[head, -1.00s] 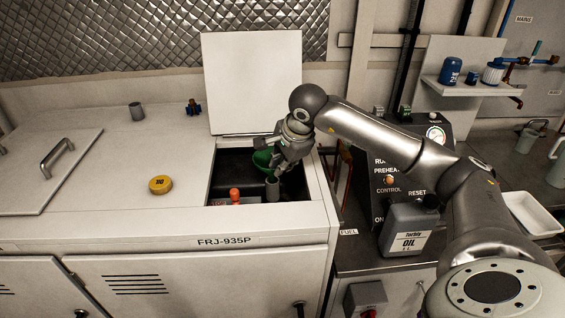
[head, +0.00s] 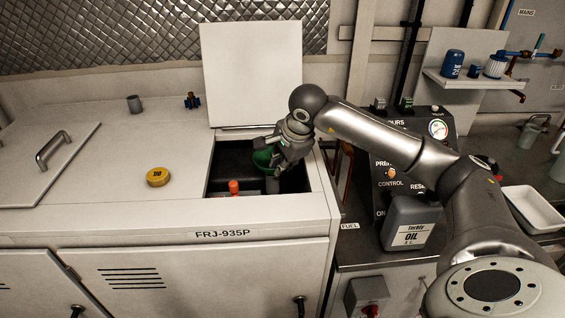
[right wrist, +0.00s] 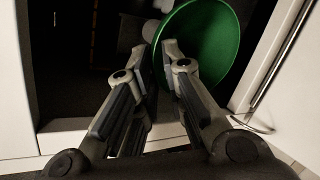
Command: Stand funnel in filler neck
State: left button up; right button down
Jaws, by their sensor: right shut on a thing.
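The green funnel (head: 263,160) is over the open hatch in the cabinet top, its wide mouth up and slightly tilted. My right gripper (head: 277,166) is shut on it at its right side. In the right wrist view the green bowl (right wrist: 212,45) shows just beyond my fingertips (right wrist: 173,52). A grey filler neck (head: 272,186) stands in the hatch, just below the funnel and gripper. The funnel's spout is hidden, so I cannot tell whether it is inside the neck. My left gripper is not in view.
An orange-red part (head: 234,187) rises in the hatch left of the neck. The open lid (head: 252,75) stands behind the hatch. A yellow cap (head: 158,177) lies on the cabinet top. An oil can (head: 409,224) stands right, under my arm. The cabinet top's left side has free room.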

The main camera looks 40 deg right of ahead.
jog(key=c, duration=1.4)
grip_release()
jog(key=shift+c, duration=0.2)
jog(key=v, duration=1.2)
